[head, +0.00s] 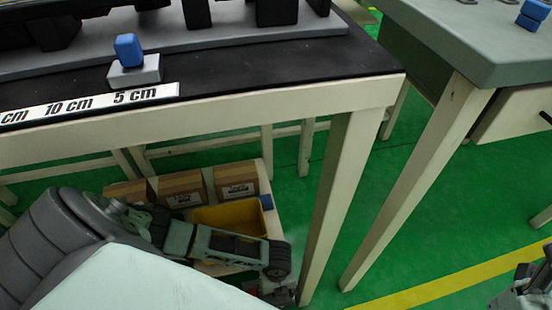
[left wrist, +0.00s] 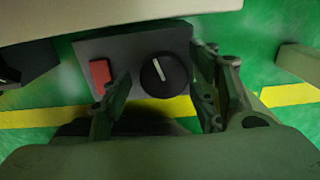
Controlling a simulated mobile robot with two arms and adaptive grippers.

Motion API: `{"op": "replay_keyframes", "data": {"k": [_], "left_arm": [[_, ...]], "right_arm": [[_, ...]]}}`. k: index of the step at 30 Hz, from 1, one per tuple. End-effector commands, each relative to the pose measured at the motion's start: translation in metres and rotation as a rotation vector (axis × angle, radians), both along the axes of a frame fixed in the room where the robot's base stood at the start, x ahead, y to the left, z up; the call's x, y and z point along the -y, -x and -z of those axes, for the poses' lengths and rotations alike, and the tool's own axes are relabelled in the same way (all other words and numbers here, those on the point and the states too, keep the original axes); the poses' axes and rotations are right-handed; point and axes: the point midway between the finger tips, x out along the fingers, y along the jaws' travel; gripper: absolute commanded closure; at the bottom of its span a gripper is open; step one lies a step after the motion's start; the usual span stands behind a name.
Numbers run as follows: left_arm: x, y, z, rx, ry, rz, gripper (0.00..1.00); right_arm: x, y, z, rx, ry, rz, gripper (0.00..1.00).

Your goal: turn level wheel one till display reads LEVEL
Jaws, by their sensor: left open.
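In the left wrist view a round black wheel (left wrist: 166,75) with a white pointer line sits on a dark grey box (left wrist: 136,50). The pointer stands close to upright, tilted a little left. A red rectangular part (left wrist: 100,76) is left of the wheel on the same box. My left gripper (left wrist: 163,66) is open, with a finger on each side of the wheel; whether either touches it I cannot tell. No display with readable text shows. Part of my right gripper (head: 525,290) shows at the lower right edge.
A pale-framed table with a black top (head: 290,62) is above my left arm, and its leg (head: 330,215) is close right of it. Cardboard boxes (head: 182,188) and a yellow bin (head: 230,218) are below. A grey-topped table (head: 480,45) stands right.

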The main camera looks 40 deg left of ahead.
Motion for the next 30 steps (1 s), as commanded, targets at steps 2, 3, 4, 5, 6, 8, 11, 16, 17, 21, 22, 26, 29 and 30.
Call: {"op": "replay_keyframes", "data": {"k": [2, 3, 4, 5, 6, 8, 11, 16, 17, 21, 22, 26, 29, 30], "left_arm": [[0.0, -0.001, -0.007, 0.001, 0.0, 0.0, 0.45], [-0.001, -0.001, -0.012, 0.002, 0.001, -0.001, 0.45], [-0.001, -0.002, -0.016, 0.004, 0.0, -0.001, 0.45], [-0.001, -0.001, -0.021, 0.003, 0.0, -0.001, 0.45], [-0.001, -0.001, -0.028, 0.004, 0.0, 0.001, 0.45], [-0.001, -0.002, -0.04, 0.004, 0.0, 0.001, 0.45], [-0.001, -0.001, -0.06, 0.003, 0.0, 0.001, 0.45], [-0.001, -0.001, -0.09, 0.003, -0.002, 0.0, 0.45], [-0.001, -0.001, -0.095, 0.003, 0.0, 0.0, 0.45], [-0.001, -0.001, -0.11, 0.001, -0.002, -0.001, 0.45], [-0.001, 0.0, -0.112, 0.001, -0.002, -0.001, 0.45], [-0.002, 0.0, -0.117, 0.0, -0.003, -0.002, 0.45], [-0.001, 0.0, -0.117, 0.0, -0.003, -0.002, 0.45], [-0.001, 0.0, -0.117, 0.0, -0.003, -0.002, 0.45]], "right_arm": [[0.0, 0.0, 0.0, 0.0, 0.0, 0.0, 0.46], [0.0, 0.0, 0.0, 0.0, 0.0, 0.0, 0.46], [0.0, 0.0, 0.0, 0.0, 0.0, 0.0, 0.46], [0.0, 0.0, 0.0, 0.0, 0.0, 0.0, 0.46], [0.0, 0.0, 0.0, 0.0, 0.0, 0.0, 0.46], [0.0, 0.0, 0.0, 0.0, 0.0, 0.0, 0.46], [0.0, 0.0, 0.0, 0.0, 0.001, 0.0, 0.46], [0.0, 0.0, 0.0, 0.0, 0.001, 0.0, 0.46], [0.0, 0.0, 0.0, 0.0, 0.001, 0.0, 0.46], [0.0, 0.0, 0.0, 0.0, 0.001, 0.0, 0.46], [0.0, 0.0, 0.0, 0.0, 0.001, 0.0, 0.46], [0.0, 0.0, 0.0, 0.0, 0.001, 0.0, 0.46], [0.0, 0.0, 0.0, 0.001, 0.001, 0.0, 0.46], [0.0, 0.0, 0.0, 0.001, 0.001, 0.0, 0.46]]}}
